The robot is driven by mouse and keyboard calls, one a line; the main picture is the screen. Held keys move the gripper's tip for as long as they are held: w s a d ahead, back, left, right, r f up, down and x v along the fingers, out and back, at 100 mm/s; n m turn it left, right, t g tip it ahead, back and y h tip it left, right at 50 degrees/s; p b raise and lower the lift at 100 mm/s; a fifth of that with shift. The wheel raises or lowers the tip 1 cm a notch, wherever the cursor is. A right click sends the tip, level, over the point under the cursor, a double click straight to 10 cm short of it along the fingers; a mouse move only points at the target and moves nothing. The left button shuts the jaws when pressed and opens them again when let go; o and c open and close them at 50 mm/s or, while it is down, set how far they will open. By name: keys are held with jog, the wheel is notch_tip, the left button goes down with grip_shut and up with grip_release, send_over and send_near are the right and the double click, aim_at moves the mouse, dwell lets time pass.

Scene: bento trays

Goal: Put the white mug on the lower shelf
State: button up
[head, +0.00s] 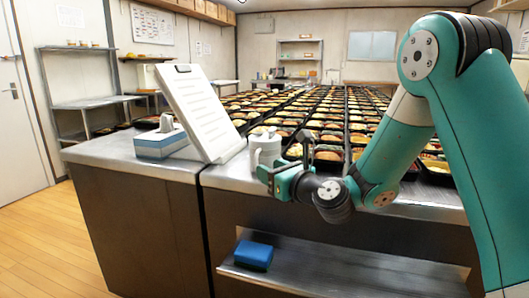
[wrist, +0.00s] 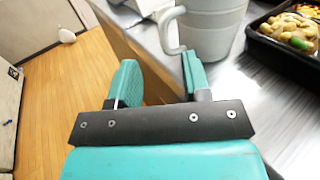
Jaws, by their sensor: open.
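The white mug (head: 265,148) stands upright on the steel counter near its front edge, just right of the clipboard. In the wrist view the mug (wrist: 215,28) fills the upper middle, with its handle (wrist: 172,32) at its left side. My gripper (head: 272,172) is in front of the mug in the head view. In the wrist view my gripper (wrist: 158,82) is open, with nothing between its fingers. The right finger is close to the handle; I cannot tell whether they touch. The lower shelf (head: 340,268) is under the counter.
A blue block (head: 254,255) lies at the left of the lower shelf; the shelf to its right looks bare. A tilted clipboard (head: 200,110) and a blue-and-white box (head: 162,143) stand left of the mug. Many filled bento trays (head: 328,155) cover the counter to the right.

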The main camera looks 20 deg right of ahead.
aim_at(263, 157)
jog(key=x, duration=0.1)
jog(key=p+x, duration=0.1)
jog(key=x, duration=0.3)
jog(key=shift+w+d+f, duration=0.25)
jog(key=shift+r, duration=0.1)
grip_shut()
